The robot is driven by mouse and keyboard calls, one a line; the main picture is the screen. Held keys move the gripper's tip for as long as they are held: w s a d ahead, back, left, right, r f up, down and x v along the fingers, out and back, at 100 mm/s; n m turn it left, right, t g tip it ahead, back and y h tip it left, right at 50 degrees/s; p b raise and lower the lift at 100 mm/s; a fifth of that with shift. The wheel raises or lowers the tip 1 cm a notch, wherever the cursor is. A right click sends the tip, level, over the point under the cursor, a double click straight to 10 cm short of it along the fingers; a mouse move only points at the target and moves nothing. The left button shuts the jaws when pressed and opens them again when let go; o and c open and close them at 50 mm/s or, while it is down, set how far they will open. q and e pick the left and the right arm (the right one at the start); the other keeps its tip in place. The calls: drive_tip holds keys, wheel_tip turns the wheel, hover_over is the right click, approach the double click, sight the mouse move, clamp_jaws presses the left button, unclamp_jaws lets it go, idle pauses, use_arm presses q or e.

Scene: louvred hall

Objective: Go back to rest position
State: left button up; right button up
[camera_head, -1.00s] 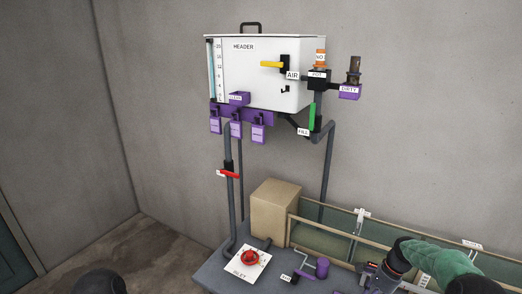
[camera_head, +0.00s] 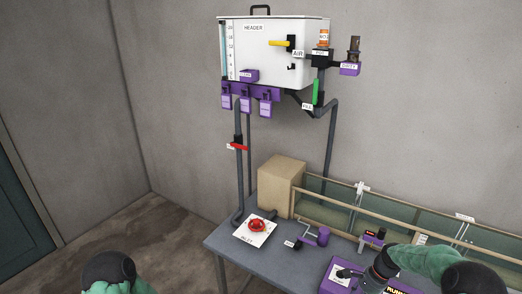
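My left arm (camera_head: 108,272) shows only as a dark rounded joint with green beside it at the bottom left edge; its gripper is out of view. My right arm (camera_head: 430,262) comes in at the bottom right, with a green link and dark joints.
A grey bench (camera_head: 225,243) carries a red valve wheel (camera_head: 257,226), a cardboard-coloured box (camera_head: 281,187) and a long glass-sided channel (camera_head: 330,211). The white header tank (camera_head: 262,62) hangs on the wall with pipes below. Floor at left (camera_head: 165,235) is clear.

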drive_tip(key=s+a+f+n+b, duration=0.2)
drive_tip(key=s+a+f, duration=0.2)
drive_tip(key=a+f, duration=0.25)
drive_tip(key=s+a+f+n+b, duration=0.2)
drive_tip(key=s+a+f+n, duration=0.15)
drive_tip(key=a+f, duration=0.35)
drive_tip(key=s+a+f+n+b, duration=0.1)
drive_tip(key=s+a+f, duration=0.2)
drive_tip(key=s, duration=0.2)
drive_tip(key=s+a+f+n+b, duration=0.2)
drive_tip(key=s+a, duration=0.1)
drive_tip(key=s, duration=0.2)
drive_tip(key=s+a+f+n+t+b, duration=0.1)
drive_tip(key=s+a+f+n, duration=0.1)
drive_tip(key=s, duration=0.4)
drive_tip(key=shift+a+x, duration=0.2)
drive_tip(key=shift+x, duration=0.8)
drive_tip(key=shift+s+r+n, duration=0.1)
drive_tip(key=shift+n, duration=0.15)
